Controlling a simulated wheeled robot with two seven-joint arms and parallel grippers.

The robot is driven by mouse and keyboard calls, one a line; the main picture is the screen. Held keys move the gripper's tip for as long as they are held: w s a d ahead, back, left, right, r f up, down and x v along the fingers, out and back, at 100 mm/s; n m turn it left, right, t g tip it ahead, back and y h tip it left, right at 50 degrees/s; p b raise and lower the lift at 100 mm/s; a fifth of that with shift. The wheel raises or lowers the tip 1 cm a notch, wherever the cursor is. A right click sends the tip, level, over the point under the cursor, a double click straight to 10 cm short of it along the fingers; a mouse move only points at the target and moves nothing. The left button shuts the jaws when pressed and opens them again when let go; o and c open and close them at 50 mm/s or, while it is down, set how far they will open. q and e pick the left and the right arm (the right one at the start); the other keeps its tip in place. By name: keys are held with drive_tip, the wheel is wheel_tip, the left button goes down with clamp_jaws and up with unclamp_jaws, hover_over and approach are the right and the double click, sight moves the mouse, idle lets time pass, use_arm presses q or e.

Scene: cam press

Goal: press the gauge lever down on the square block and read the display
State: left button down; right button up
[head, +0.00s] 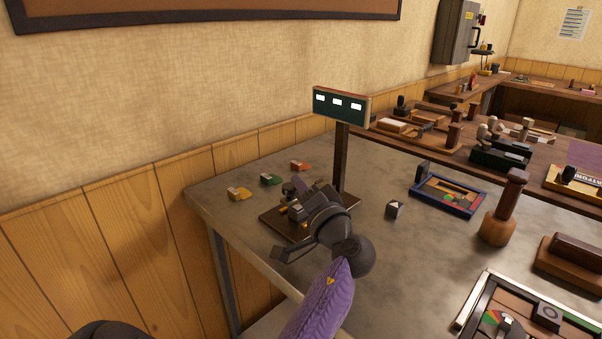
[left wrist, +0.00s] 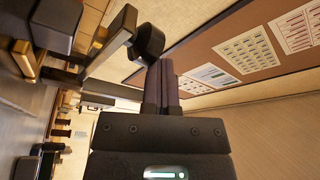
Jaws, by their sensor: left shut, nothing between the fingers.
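The gauge stands on a dark wooden base (head: 275,219) near the left end of the grey table. Its green display (head: 340,105) sits on a post with three lit white windows; I cannot make out any figures. My left gripper (head: 298,213) is over the base, shut and empty, and hides most of the lever and whatever lies under it. In the left wrist view the shut fingers (left wrist: 161,75) are right by a round black knob (left wrist: 148,41) on a lever arm (left wrist: 112,42); I cannot tell whether they touch. The square block cannot be made out. My right gripper is not in view.
Yellow (head: 239,194), green (head: 271,180) and orange (head: 299,166) small pieces lie behind the base. A small grey-and-white block (head: 395,210) stands to its right. A blue-framed tray (head: 447,191) and a wooden stamp (head: 505,210) are farther right. Bare table lies between.

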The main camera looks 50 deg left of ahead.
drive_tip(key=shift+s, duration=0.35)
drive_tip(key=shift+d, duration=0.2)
use_arm(q)
drive_tip(key=shift+d, duration=0.2)
drive_tip(key=v, duration=0.9)
drive_tip(key=shift+p, duration=0.3)
drive_tip(key=shift+d+f, duration=0.1)
drive_tip(key=shift+d, duration=0.2)
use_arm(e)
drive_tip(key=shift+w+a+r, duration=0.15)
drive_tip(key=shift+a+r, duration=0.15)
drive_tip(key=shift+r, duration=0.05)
use_arm(q)
drive_tip(key=shift+s, duration=0.15)
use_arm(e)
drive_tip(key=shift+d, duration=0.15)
